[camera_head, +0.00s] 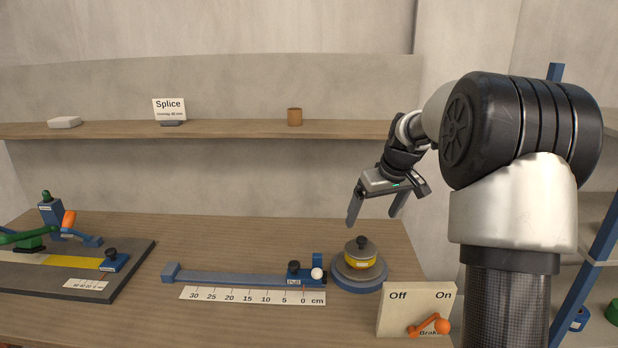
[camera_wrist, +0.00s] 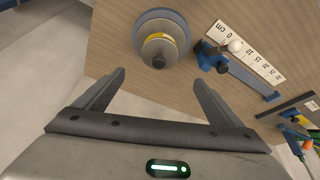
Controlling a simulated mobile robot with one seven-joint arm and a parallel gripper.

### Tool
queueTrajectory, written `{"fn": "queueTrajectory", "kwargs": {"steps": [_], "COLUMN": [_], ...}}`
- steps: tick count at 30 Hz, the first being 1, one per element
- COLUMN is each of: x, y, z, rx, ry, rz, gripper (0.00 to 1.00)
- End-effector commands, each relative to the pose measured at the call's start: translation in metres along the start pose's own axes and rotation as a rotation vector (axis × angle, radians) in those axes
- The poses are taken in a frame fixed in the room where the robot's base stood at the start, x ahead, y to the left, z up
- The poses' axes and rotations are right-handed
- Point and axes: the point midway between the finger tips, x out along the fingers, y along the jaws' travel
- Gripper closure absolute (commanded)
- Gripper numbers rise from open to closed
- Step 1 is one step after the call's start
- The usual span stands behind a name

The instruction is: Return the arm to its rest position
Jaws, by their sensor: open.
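My gripper (camera_head: 375,211) is open and empty in the head view, raised above the right part of the table. Its two fingers point down, above the round blue spool stand (camera_head: 360,279) with a yellow tape roll (camera_head: 361,262) and a dark knob on top. In the wrist view, both fingers (camera_wrist: 157,84) are spread apart with nothing between them. The spool stand (camera_wrist: 171,25) shows beyond the fingertips, apart from them.
A blue rail (camera_head: 230,278) with a centimetre scale (camera_head: 250,295) lies mid-table. A splicing board (camera_head: 120,272) is at left. A wooden shelf (camera_head: 230,128) runs behind; blue-framed shelving is at right.

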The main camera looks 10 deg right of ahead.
Motion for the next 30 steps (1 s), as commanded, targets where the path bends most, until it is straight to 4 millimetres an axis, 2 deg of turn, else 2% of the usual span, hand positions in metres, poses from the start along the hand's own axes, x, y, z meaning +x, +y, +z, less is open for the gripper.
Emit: {"fn": "queueTrajectory", "kwargs": {"steps": [4, 7, 12, 15, 19, 24, 26, 30], "x": [-0.052, -0.104, -0.182, -0.218, -0.249, -0.263, -0.264, -0.264], "y": [-0.034, -0.072, -0.132, -0.159, -0.183, -0.199, -0.202, -0.202], "z": [0.006, 0.026, 0.083, 0.121, 0.169, 0.214, 0.223, 0.224], "rx": [0.007, 0.031, 0.093, 0.121, 0.144, 0.163, 0.167, 0.167], "ry": [-0.002, -0.008, -0.006, 0.012, 0.048, 0.086, 0.094, 0.095], "rz": [0.015, 0.029, 0.048, 0.060, 0.074, 0.080, 0.080, 0.080], "gripper": [0.11, 0.11, 0.11, 0.11, 0.11, 0.11, 0.11, 0.11]}}
